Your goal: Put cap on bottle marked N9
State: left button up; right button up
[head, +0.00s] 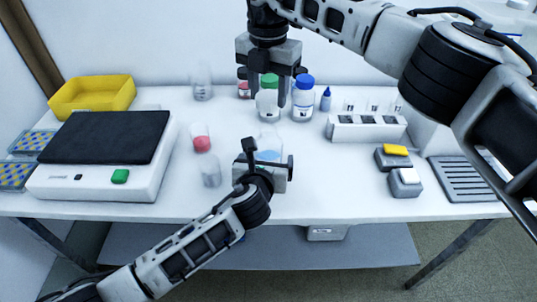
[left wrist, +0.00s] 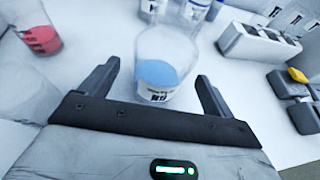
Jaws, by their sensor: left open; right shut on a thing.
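A white bottle (head: 267,104) stands at the back of the bench. My right gripper (head: 269,92) is over it from above, its fingers on either side of a green cap (head: 269,81), and is shut on that cap. Whether the cap touches the bottle's neck is hard to tell. The bottle's marking is too small to read. My left gripper (head: 268,160) is open near the bench's front, with a clear vessel of blue contents (left wrist: 157,75) in front of and between its fingers. Its label is not clearly legible. I cannot tell whether the fingers touch it.
A blue-capped bottle (head: 303,100) stands close right of the green cap, with a small blue dropper bottle (head: 326,99) beyond. A vessel with red contents (head: 201,142) and an empty clear one (head: 211,173) stand left. A balance (head: 100,182) and vial rack (head: 366,131) flank the middle.

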aim_at(268, 155)
pick_arm(q)
jog(key=shift+x, duration=1.55)
jog(key=c, duration=1.5)
jog(key=shift+o, duration=0.2)
pick_arm(e)
jog(key=shift+f, duration=2.5)
jog(key=shift+f, duration=0.85)
jog(key=shift+f, duration=0.6)
